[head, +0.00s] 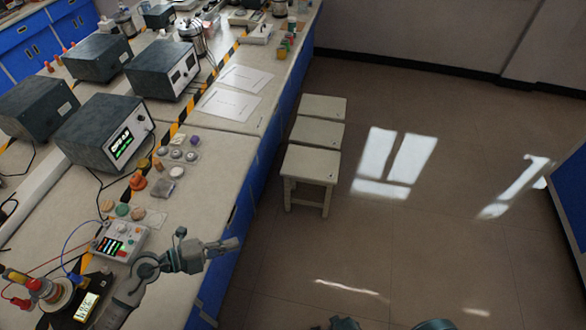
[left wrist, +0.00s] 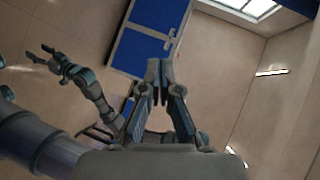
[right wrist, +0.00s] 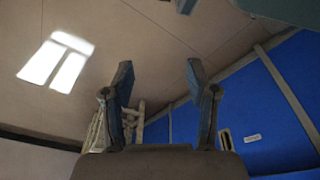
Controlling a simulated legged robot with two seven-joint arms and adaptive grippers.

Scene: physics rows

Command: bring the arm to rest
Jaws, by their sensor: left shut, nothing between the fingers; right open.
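My left gripper (head: 230,245) is at the end of the grey arm that comes in over the bench's near edge. It points right, out past the edge above the floor. In the left wrist view its fingers (left wrist: 160,72) are together with nothing between them. My right gripper (right wrist: 158,75) has its fingers wide apart and empty in the right wrist view. In the head view only dark bits of my right arm show at the bottom edge. My other arm also shows at the left of the left wrist view.
The bench (head: 217,160) carries grey instrument boxes (head: 105,130), a small control panel (head: 120,242), a black meter (head: 82,305), cables and small samples. Several cream stools (head: 312,163) stand beside it. The tiled floor (head: 420,230) to the right is open.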

